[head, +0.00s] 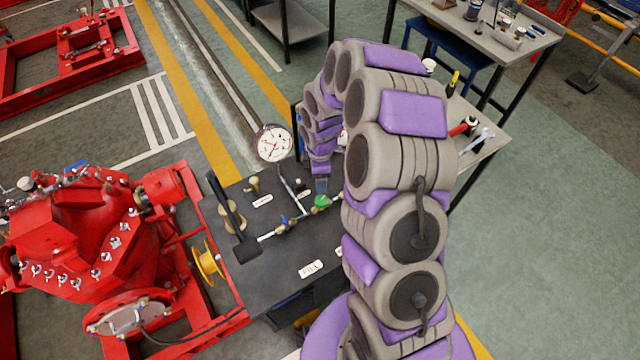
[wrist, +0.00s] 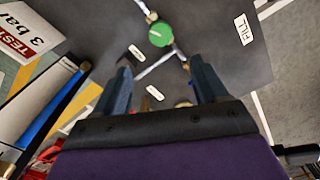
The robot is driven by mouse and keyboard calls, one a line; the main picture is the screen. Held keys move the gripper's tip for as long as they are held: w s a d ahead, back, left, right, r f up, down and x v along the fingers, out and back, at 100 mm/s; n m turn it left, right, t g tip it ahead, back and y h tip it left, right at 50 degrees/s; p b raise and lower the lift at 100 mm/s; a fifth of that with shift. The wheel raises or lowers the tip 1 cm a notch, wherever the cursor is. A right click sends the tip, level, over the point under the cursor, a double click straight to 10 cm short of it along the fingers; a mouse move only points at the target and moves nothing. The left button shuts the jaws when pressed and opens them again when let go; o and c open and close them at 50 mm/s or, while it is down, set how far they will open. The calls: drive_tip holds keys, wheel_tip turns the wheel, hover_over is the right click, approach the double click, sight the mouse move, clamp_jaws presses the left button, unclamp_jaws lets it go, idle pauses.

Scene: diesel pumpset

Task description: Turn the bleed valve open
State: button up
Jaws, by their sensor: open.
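A round green valve knob (wrist: 161,33) sits on thin pipework just beyond and between my fingertips in the wrist view. It also shows in the head view (head: 320,203) on the dark bench top. Its label is too small to read, so I cannot confirm that it is the bleed valve. My gripper (wrist: 158,62) is open, its two fingers apart with nothing held. In the head view the gripper (head: 321,186) hangs just above the green knob, partly hidden by my arm. A small blue valve handle (head: 284,221) is on the pipe to the left.
A dial gauge (head: 273,143) stands on the pipework behind. The dark bench top (head: 285,258) carries a FILL label (head: 311,269) and an upright black lever (head: 227,205). Red pump machinery (head: 100,235) stands at left. A tool table (head: 482,135) is at right, with open floor beyond.

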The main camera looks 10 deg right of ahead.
wheel_tip(320, 180, up, 4)
drive_tip(key=shift+r, duration=0.25)
idle(0.5)
